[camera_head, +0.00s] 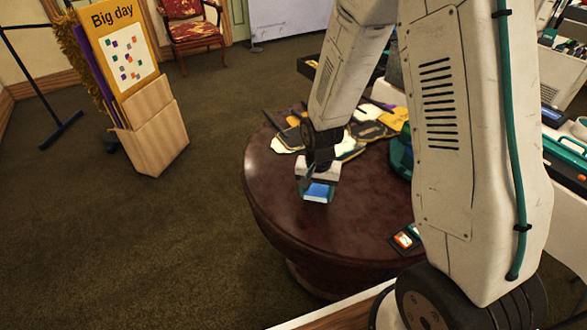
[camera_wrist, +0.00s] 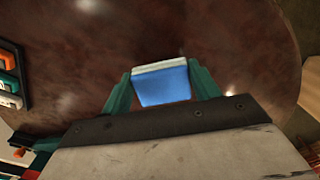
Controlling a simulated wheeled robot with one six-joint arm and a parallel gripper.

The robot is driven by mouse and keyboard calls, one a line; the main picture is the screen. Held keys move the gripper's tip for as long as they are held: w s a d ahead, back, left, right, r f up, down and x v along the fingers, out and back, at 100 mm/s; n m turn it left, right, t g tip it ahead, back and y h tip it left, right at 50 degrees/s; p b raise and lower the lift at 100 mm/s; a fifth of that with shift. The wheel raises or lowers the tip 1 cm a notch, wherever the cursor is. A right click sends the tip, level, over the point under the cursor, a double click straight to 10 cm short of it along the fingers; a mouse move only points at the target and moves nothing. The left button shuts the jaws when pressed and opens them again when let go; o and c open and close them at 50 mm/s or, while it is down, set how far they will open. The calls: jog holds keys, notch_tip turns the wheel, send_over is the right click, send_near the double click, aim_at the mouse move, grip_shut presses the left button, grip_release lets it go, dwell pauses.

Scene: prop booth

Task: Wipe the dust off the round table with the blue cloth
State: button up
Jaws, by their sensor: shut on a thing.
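The round table (camera_head: 290,222) is dark reddish-brown, with a glossy top, and stands in the middle of the head view. Its surface also fills much of the wrist view (camera_wrist: 230,40), with a few pale, hazy spots. I cannot tell which of these are dust and which are shine. My gripper (camera_head: 317,190) is over the near left part of the tabletop, pointing down. It is shut on the blue cloth (camera_wrist: 162,84), a small folded block with a pale edge, held between the green fingers. I cannot tell whether the cloth touches the table.
Papers or gloves in white, yellow and black (camera_head: 370,130) lie on the table's far side, with a teal object (camera_head: 400,157) to their right. A small tray of coloured items (camera_head: 404,240) sits near the right edge. A "Big day" display stand (camera_head: 155,125) is on the floor at left.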

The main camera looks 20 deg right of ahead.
jog(key=shift+r, duration=2.25)
jog(key=shift+w, duration=0.1)
